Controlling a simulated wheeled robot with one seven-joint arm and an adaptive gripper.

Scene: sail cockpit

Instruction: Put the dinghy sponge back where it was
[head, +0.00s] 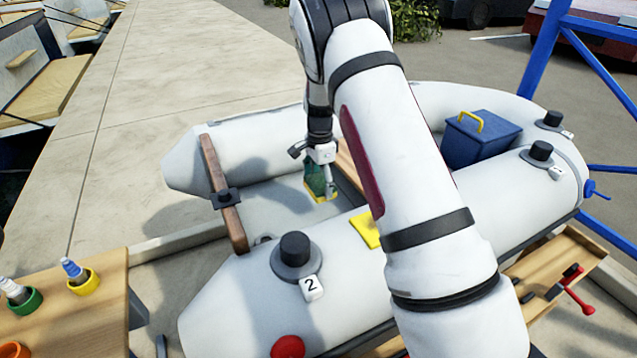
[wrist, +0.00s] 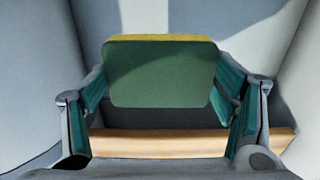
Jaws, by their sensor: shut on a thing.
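The dinghy sponge (wrist: 160,75), a block with a green face and a yellow layer, is between the two fingers of my gripper (wrist: 160,95) in the wrist view. My gripper is shut on its sides. In the head view my gripper (head: 319,178) points down inside the white dinghy (head: 215,290), and the yellow of the sponge (head: 322,197) shows at its tips. I cannot tell whether the sponge touches the dinghy floor. A flat yellow patch (head: 366,230) lies on the near tube, partly hidden by my arm.
A wooden board (head: 222,190) crosses the dinghy on the left. A blue box (head: 482,138) with a yellow handle stands at the right. Black fittings (head: 295,250) stick up from the tubes. A wooden table (head: 75,310) with coloured rings is at the left.

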